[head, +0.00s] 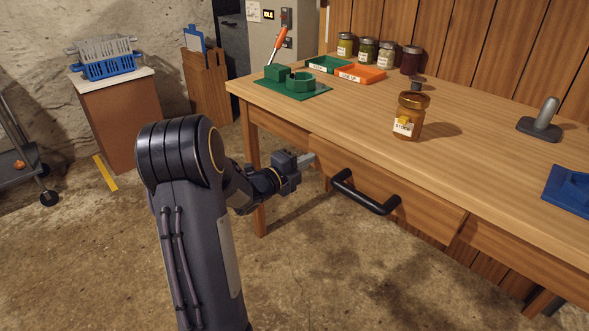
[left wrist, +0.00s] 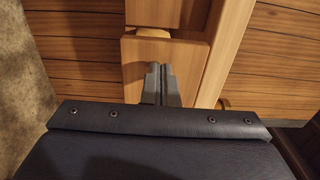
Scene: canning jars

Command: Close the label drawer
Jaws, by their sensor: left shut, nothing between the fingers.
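The wooden drawer (head: 432,207) is under the front edge of the workbench, with a black bar handle (head: 365,197) on its front. Its front seems to stand slightly proud of the bench frame, but how far it is open is hard to tell. My left gripper (head: 312,158) is at the left end of the drawer front, left of the handle, with its fingers shut and empty. In the left wrist view, the shut fingers (left wrist: 160,80) lie over a wooden panel (left wrist: 135,58), touching or very near it. My right gripper is out of view.
On the workbench (head: 340,105) stand a labelled amber jar (head: 408,118), several jars at the back, an orange tray (head: 360,73), a green fixture (head: 299,84), a grey upright tool (head: 542,118) and a blue block (head: 570,190). Open floor lies in front of the bench.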

